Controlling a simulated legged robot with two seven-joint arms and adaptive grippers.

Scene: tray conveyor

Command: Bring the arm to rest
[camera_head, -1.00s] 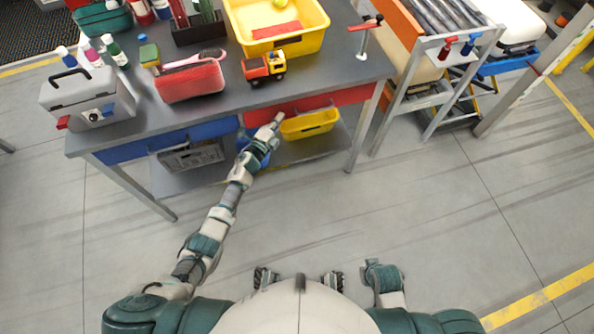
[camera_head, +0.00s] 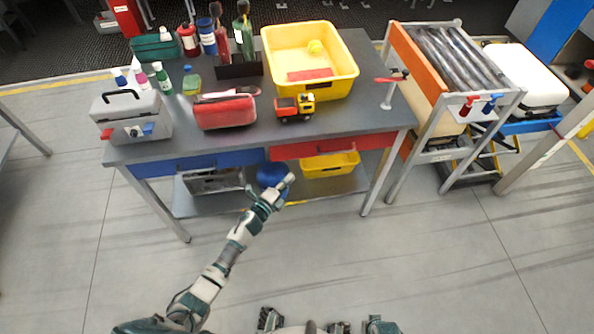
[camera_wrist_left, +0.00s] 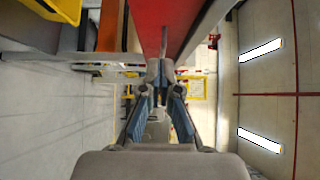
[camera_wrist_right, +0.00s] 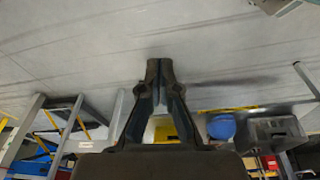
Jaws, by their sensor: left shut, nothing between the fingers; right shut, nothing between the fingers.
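My left arm reaches forward from the bottom left in the head view. Its gripper (camera_head: 284,187) is in front of the workbench's front edge, near the red drawer (camera_head: 335,143). In the left wrist view the left gripper (camera_wrist_left: 161,68) is shut and empty, with the red drawer front close beside it. My right gripper is not clear in the head view. In the right wrist view the right gripper (camera_wrist_right: 159,66) is shut and empty over bare grey floor.
The workbench (camera_head: 240,136) carries a yellow bin (camera_head: 350,78), a toy truck (camera_head: 294,107), a red pouch (camera_head: 225,112) and a grey toolbox (camera_head: 130,115). A yellow bin (camera_head: 330,166) sits on its lower shelf. A roller conveyor (camera_head: 450,60) stands right. The floor before the bench is clear.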

